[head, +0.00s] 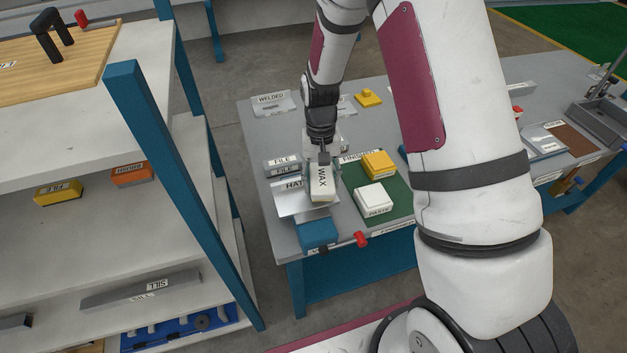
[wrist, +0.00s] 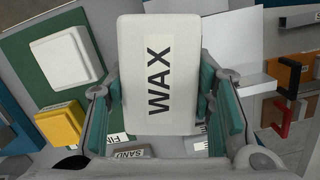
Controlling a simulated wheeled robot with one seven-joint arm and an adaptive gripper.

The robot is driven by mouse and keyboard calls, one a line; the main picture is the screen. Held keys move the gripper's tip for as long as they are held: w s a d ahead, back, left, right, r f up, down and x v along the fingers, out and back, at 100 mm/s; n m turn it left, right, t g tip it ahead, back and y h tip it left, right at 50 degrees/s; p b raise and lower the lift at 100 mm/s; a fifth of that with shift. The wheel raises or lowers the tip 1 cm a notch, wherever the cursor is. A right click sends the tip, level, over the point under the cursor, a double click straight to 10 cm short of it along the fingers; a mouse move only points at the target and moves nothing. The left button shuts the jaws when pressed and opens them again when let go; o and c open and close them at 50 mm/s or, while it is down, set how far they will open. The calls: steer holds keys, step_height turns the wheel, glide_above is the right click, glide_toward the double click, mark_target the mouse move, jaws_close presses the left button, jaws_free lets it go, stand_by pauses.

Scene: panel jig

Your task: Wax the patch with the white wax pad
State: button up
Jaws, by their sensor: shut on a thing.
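The white wax pad (head: 321,186), a block with a WAX label, is held between the fingers of my gripper (head: 322,160). In the wrist view the wax pad (wrist: 158,40) fills the middle, with the gripper's teal fingers (wrist: 160,100) on either side. A pale metal panel (head: 289,203), its label partly covered and starting HAT, lies under or just beside the pad. The panel also shows in the wrist view (wrist: 232,42), to the right of the pad. I cannot tell whether the pad touches it. No separate patch marking is clear.
A green mat (head: 399,196) to the right carries a white block (head: 373,197) and a yellow block (head: 378,163). A blue block (head: 317,233) and a red handle (head: 360,239) are at the bench's front edge.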

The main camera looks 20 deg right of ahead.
mark_target(322, 177)
steer(key=shift+r, duration=0.1)
steer(key=shift+r+p, duration=0.9)
steer(key=shift+r, duration=2)
steer(key=shift+r+p, duration=0.4)
steer(key=shift+r, duration=1.15)
steer(key=shift+w+d+f, duration=0.1)
